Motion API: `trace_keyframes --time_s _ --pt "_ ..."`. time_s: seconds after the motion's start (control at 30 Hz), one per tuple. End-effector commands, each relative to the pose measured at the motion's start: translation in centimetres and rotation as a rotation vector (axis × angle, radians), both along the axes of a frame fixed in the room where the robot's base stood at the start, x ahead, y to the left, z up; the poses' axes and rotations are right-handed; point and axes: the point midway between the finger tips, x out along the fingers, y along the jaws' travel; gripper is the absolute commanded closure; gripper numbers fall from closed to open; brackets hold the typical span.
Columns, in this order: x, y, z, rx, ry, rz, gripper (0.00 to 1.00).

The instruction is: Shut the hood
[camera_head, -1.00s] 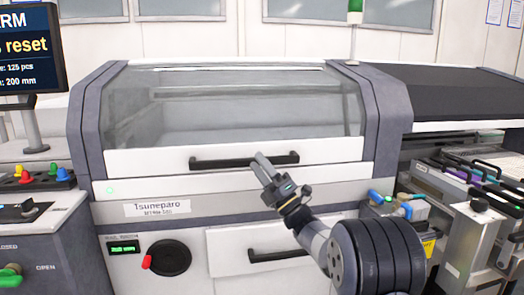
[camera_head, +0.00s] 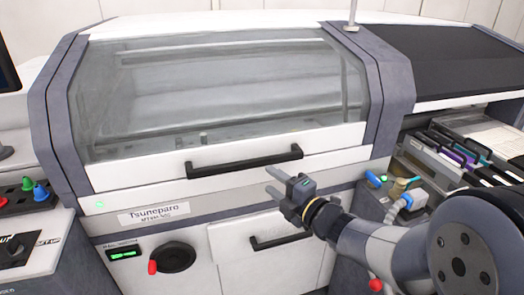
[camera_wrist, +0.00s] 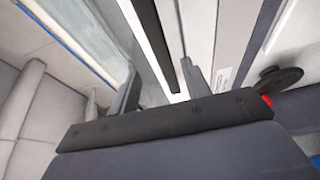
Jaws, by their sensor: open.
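The hood (camera_head: 230,95) is a large clear window in a white frame on the front of the grey and white machine. Its lower bar lies down along the front panel, and I see no clear gap there. A black bar handle (camera_head: 244,160) runs across that bar. My gripper (camera_head: 273,182) is open and empty, just below the right part of the handle in the head view, apart from it. In the wrist view the handle (camera_wrist: 155,35) appears between the two fingers of my gripper (camera_wrist: 165,82), ahead of them.
A second black handle (camera_head: 282,241) is on the drawer front below. A black knob with a red grip (camera_head: 172,258) sits at lower left. Feeders (camera_head: 460,155) and coloured fittings (camera_head: 395,185) crowd the right side. A control box (camera_head: 30,230) stands at left.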

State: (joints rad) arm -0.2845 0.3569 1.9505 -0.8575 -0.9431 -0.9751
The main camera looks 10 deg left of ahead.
Motion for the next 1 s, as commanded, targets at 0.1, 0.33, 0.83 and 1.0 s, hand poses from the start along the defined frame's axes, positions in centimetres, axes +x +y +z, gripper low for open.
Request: trace_keyframes --time_s 0.1,0.33,0.83,1.0 --pt "0.9 1.3 -0.1 -0.001 0.001 0.003 0.55" --pt "3.6 4.9 -0.1 0.000 0.000 0.003 0.55" --pt "6.2 8.4 -0.1 0.001 -0.002 -0.001 0.55" --pt "6.2 8.4 -0.1 0.001 -0.002 -0.001 0.55"
